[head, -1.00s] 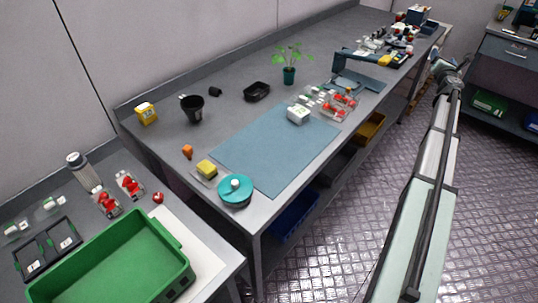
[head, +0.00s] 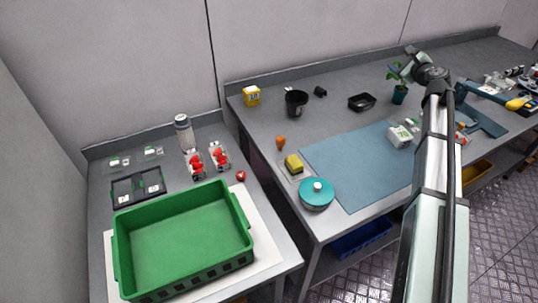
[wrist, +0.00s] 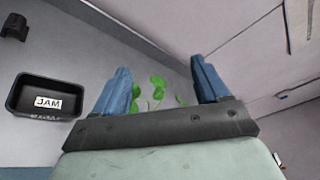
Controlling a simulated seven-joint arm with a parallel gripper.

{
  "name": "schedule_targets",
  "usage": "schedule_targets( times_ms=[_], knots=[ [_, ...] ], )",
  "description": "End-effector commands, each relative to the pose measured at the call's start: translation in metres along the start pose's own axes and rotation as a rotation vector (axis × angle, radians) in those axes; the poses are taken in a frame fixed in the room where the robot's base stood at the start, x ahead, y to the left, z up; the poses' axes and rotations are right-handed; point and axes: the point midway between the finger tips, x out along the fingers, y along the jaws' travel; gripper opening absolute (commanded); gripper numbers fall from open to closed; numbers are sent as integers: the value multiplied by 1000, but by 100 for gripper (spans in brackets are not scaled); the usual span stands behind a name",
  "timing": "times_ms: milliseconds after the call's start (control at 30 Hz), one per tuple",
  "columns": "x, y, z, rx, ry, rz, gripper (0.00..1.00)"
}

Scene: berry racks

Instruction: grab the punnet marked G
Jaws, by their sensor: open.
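Two clear punnets of red berries, (head: 193,163) and (head: 218,156), stand side by side at the back of the left table. Clear punnets with pale and green contents, (head: 119,162) and (head: 152,153), sit farther left. More red berries (head: 460,137) show on the right table, partly hidden by my arm. I cannot read a G on any punnet. My gripper (wrist: 160,68) is open, its blue fingers wide apart with nothing held. Green plant leaves (wrist: 156,91) show beyond the fingers. In the head view my gripper end is near the potted plant (head: 399,93), far from the left table's punnets.
A black tray marked JAM (wrist: 46,98) also shows in the head view (head: 361,103).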

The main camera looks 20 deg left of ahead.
Motion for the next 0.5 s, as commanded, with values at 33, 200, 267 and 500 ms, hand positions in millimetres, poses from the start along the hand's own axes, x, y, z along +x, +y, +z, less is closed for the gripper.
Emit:
schedule_targets(
  times_ms=[33, 200, 267, 500],
  knots=[
    [7, 22, 27, -68, -22, 45, 74],
    [21, 89, 100, -304, -91, 188, 74],
    [23, 112, 124, -389, -118, 237, 74],
    [16, 207, 213, -733, -239, 421, 74]
  ],
)
